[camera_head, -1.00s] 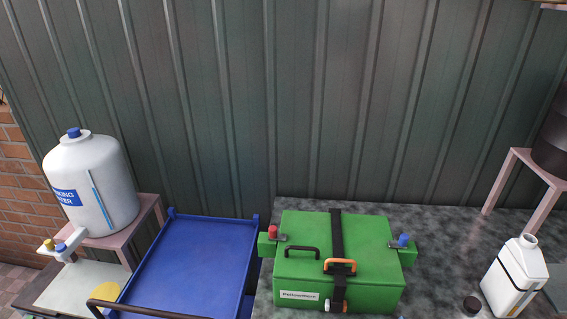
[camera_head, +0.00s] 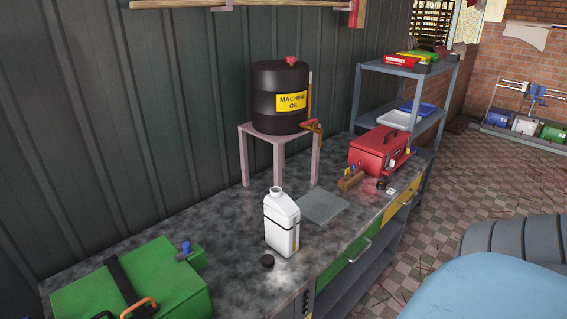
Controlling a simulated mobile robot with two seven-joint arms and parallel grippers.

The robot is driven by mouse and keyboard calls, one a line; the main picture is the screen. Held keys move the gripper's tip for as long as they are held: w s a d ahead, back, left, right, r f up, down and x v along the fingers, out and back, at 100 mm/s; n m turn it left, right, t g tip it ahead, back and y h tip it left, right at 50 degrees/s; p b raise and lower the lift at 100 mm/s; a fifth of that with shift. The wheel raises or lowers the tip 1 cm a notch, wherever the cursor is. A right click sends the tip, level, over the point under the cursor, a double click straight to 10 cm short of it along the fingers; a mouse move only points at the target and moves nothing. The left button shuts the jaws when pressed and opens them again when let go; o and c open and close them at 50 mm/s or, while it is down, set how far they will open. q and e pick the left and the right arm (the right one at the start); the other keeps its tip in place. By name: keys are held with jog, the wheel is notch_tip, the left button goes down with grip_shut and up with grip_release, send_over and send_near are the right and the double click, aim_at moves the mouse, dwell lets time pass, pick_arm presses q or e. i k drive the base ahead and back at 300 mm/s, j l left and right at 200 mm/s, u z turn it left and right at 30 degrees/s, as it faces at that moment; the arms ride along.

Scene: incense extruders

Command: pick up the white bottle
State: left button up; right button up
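The white bottle (camera_head: 281,224) stands upright on the dark mottled worktop (camera_head: 225,240), right of the green box. Its open neck is at the top left and a dark band runs around its upper body. A small black cap (camera_head: 267,261) lies on the worktop just in front of it. Neither of my grippers shows in this view.
The green box (camera_head: 160,285) lies at the lower left. A black oil drum (camera_head: 278,100) with a tap sits on a pink stand (camera_head: 246,160) behind the bottle. A grey plate (camera_head: 323,206), a wooden block (camera_head: 351,180) and a red toolbox (camera_head: 378,150) lie further right, before grey shelving (camera_head: 402,70).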

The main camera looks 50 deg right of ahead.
aim_at(282, 214)
jog(key=z, duration=1.5)
jog(key=l+u, duration=0.1)
jog(key=u, duration=0.3)
jog(key=l+u, duration=0.15)
jog(key=u, duration=0.3)
jog(key=i+l+u, duration=0.1)
jog(key=u, duration=0.3)
jog(key=l+u, duration=0.2)
jog(key=u, duration=0.25)
jog(key=k+l+u, duration=0.2)
jog(key=l, duration=0.15)
jog(key=l+u, duration=0.2)
jog(key=k+l+u, duration=0.25)
jog(key=l, duration=0.15)
jog(key=i, duration=0.05)
